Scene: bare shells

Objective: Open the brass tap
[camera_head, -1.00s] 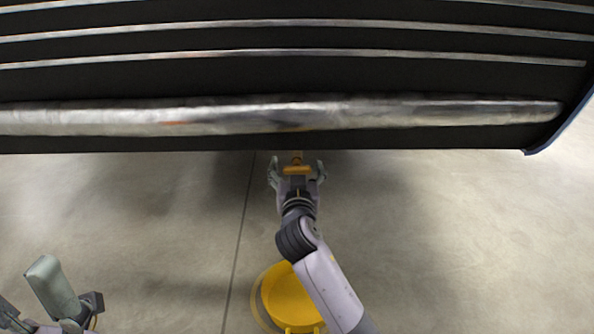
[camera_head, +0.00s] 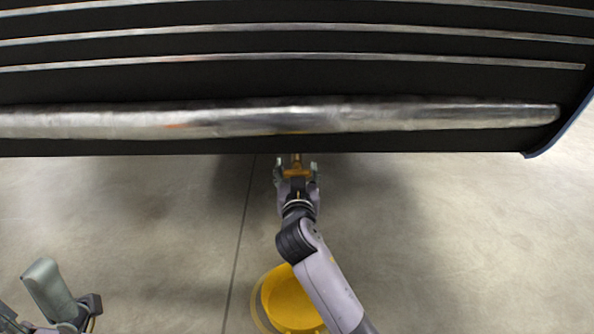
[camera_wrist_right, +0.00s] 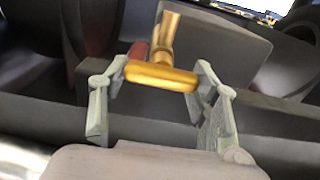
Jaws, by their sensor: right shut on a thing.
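The brass tap (camera_head: 296,172) shows below the front edge of the dark ribbed surface in the head view. In the right wrist view its gold crossbar handle (camera_wrist_right: 162,76) lies across the picture, with a stem rising behind it. My right gripper (camera_head: 296,168) is shut on the handle, one finger at each end of the bar; the fingers also show in the wrist view (camera_wrist_right: 160,80). The tap's upper end is hidden under the edge. My left gripper (camera_head: 62,295) is at the lower left, far from the tap, and its jaw state is unclear.
The dark surface with metal ribs and a thick metal bar (camera_head: 240,118) overhangs the tap. A yellow round object (camera_head: 290,300) is on the floor below my right forearm. The grey concrete floor (camera_head: 450,240) is clear to the right.

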